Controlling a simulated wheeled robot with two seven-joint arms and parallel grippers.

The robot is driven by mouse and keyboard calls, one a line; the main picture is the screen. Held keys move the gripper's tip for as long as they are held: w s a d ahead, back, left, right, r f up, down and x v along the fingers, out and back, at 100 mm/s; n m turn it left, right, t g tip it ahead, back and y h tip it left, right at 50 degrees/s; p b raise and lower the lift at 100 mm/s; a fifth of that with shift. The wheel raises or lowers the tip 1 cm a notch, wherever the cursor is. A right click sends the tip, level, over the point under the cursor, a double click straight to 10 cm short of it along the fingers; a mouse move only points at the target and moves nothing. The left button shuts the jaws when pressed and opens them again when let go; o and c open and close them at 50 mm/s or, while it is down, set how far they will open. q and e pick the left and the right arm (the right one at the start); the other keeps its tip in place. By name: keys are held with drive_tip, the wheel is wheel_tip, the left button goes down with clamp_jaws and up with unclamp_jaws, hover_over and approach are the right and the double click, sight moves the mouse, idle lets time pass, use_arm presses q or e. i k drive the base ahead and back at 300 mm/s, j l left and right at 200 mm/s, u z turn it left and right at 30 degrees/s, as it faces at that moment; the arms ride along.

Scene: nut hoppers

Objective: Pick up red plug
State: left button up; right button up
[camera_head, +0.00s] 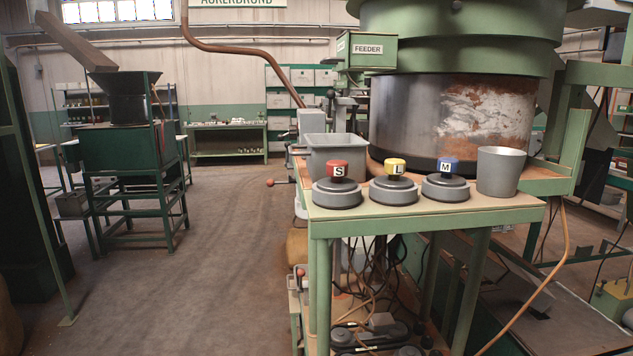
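The red plug (337,168), marked S, sits upright on a round grey base (337,194) at the left of the row on the green-framed table (430,214). A yellow plug (395,165), marked L, sits on the middle base. A blue plug (448,164), marked M, sits on the right base. Neither of my grippers shows in the head view.
A grey bin (334,152) stands behind the red plug, and a grey cup (500,172) stands right of the blue plug. The large feeder drum (440,115) rises behind. Cables hang under the table. The floor (190,275) to the left is open.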

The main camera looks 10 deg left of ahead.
sight(338, 170)
drive_tip(key=j+z, duration=0.5)
drive_tip(key=j, duration=0.45)
drive_tip(key=k+j+z, duration=0.1)
drive_tip(key=j+z, duration=0.35)
drive_tip(key=j, duration=0.5)
drive_tip(key=i+j+z, duration=0.85)
drive_tip(key=j, duration=0.25)
drive_tip(key=i, duration=0.05)
